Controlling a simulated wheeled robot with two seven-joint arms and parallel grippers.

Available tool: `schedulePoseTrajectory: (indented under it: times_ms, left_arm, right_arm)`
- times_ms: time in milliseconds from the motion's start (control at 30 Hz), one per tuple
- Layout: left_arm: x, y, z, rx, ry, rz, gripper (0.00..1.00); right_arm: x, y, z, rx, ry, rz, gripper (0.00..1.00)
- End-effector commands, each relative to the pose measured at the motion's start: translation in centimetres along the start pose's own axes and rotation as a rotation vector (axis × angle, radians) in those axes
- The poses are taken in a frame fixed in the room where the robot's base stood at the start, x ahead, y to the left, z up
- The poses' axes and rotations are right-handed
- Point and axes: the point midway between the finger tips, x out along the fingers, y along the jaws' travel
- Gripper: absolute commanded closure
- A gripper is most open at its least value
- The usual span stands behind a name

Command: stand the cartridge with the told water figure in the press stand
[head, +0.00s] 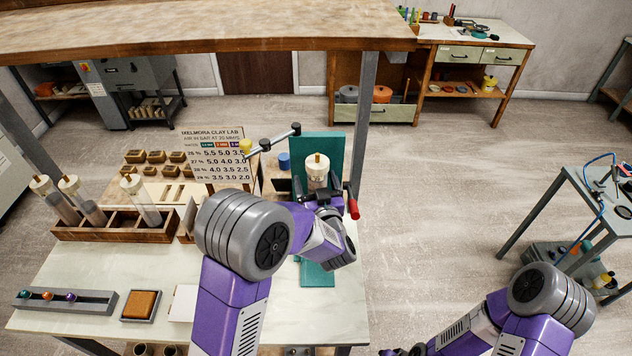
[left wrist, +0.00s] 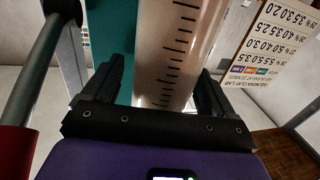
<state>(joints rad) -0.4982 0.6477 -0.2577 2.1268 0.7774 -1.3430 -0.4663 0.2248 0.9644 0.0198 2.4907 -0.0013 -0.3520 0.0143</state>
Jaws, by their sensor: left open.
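A clear cartridge (head: 317,172) with a cream top and brown tip stands upright in front of the teal press stand (head: 333,145). Its foot is hidden behind my arm, so its seating cannot be told. My left gripper (head: 325,197) is at this cartridge; in the left wrist view my left gripper (left wrist: 165,85) is open, a finger on each side of the scaled tube (left wrist: 180,45). No water figure is readable on it. Several like cartridges (head: 143,203) lean in a wooden rack (head: 110,230) at the left. My right gripper (head: 408,350) is partly cut off at the bottom edge.
A chart board (head: 215,155) with percent rows stands behind the rack. A red-ended lever (head: 352,208) sits right of the press. A tray with coloured knobs (head: 65,300) and a sponge dish (head: 141,305) lie front left.

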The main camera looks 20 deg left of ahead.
Motion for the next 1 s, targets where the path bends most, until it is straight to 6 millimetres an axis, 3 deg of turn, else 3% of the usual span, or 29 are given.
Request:
schedulePoseTrajectory:
  times_ms: [167, 600, 1000]
  left_arm:
    - [0.0, 0.0, -1.2, -0.002, 0.003, 0.000, 0.14]
    - [0.0, 0.0, -9.1, -0.004, 0.005, 0.000, 0.14]
    - [0.0, 0.0, -10.1, -0.001, 0.003, 0.000, 0.14]
  right_arm:
    - [-0.2, -0.1, 0.0, 0.000, 0.000, 0.000, 1.00]
    - [-1.2, -0.4, 0.1, 0.000, 0.000, 0.000, 1.00]
    - [-1.3, -0.5, 0.1, 0.000, 0.000, 0.000, 1.00]
